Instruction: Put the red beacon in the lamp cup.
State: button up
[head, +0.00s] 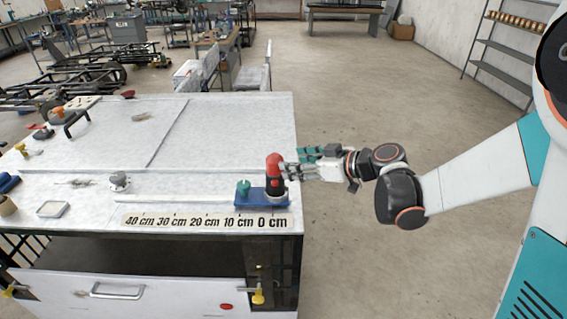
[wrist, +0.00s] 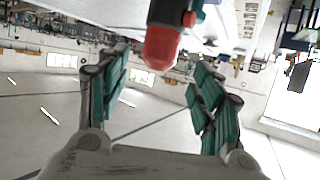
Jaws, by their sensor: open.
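The red beacon (head: 273,161), a red dome with a dark band, stands upright at the right end of a blue base (head: 258,199) on the white bench. In the wrist view the beacon (wrist: 163,45) is just beyond and between the spread teal fingers (wrist: 161,63), with gaps on both sides.
A teal knob (head: 243,187) stands on the left of the blue base. A centimetre scale (head: 205,221) runs along the bench's front edge. Small parts lie on the bench to the left, including a grey fitting (head: 120,181). Open floor lies right of the bench.

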jog(key=s+d+m+h, duration=0.3)
jog(key=s+d, duration=0.1)
jog(key=s, duration=0.4)
jog(key=s+d+r+m+h, duration=0.1)
jog(key=s+d+m+h, duration=0.3)
jog(key=s, duration=0.5)
jog(key=s+d+r+m+g+h, duration=0.1)
jog(key=s+d+m+h, duration=0.2)
jog(key=s, duration=0.6)
jog(key=shift+d+r+h, duration=0.25)
jog(key=shift+d+h, duration=0.15)
jog(key=shift+d, duration=0.75)
jog(key=shift+s, duration=0.1)
